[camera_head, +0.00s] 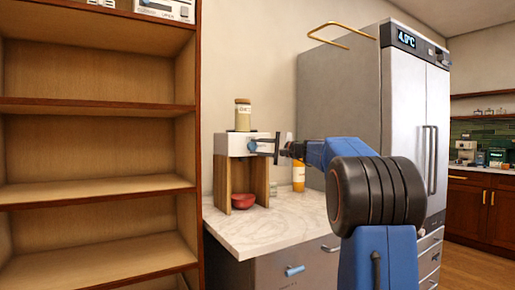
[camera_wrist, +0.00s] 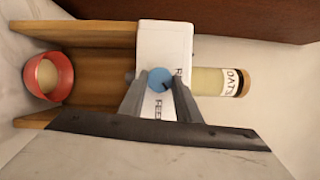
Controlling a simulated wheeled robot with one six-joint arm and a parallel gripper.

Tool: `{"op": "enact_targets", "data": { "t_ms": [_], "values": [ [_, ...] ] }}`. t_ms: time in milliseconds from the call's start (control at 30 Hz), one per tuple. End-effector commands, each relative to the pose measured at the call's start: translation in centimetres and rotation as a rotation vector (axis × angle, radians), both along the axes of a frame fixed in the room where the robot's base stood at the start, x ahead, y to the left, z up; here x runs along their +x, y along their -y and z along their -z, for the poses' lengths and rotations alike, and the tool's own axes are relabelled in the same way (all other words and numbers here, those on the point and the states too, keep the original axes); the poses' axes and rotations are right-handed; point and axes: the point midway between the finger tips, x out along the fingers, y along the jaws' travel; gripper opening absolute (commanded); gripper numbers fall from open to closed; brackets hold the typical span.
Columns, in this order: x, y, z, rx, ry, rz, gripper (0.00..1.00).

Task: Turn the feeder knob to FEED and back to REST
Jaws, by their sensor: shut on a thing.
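The feeder is a white box (camera_head: 232,145) on a wooden stand (camera_head: 260,185) on the counter. Its blue knob (camera_head: 252,146) is on the front face, and it shows round in the wrist view (camera_wrist: 160,76) with a small dark mark on it. Partly covered lettering is printed on the white face beside the knob; FEED is partly readable. My gripper (camera_head: 272,148) is at the feeder's front, and its two fingers are shut on the knob from both sides in the wrist view (camera_wrist: 160,90). A jar labelled OATS (camera_wrist: 222,81) stands on the box.
A red bowl (camera_head: 243,201) sits under the box between the stand's walls; its inside shows pale in the wrist view. An orange bottle (camera_head: 298,178) stands behind my arm. Open shelves (camera_head: 95,190) are at left, a steel fridge (camera_head: 405,110) at right. The front counter is clear.

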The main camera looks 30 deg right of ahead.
Motion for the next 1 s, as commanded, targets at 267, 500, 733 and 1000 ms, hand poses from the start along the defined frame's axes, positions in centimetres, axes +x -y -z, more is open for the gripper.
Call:
{"op": "enact_targets", "data": {
  "t_ms": [267,500,733,1000],
  "values": [
    [0.01,-0.02,0.46,0.263,-0.012,0.001,0.08],
    [0.02,-0.16,0.66,0.465,-0.019,0.0,0.08],
    [0.01,-0.22,0.74,0.603,-0.024,0.001,0.08],
    [-0.01,-0.24,0.81,0.687,-0.027,0.001,0.08]
  ]
}}
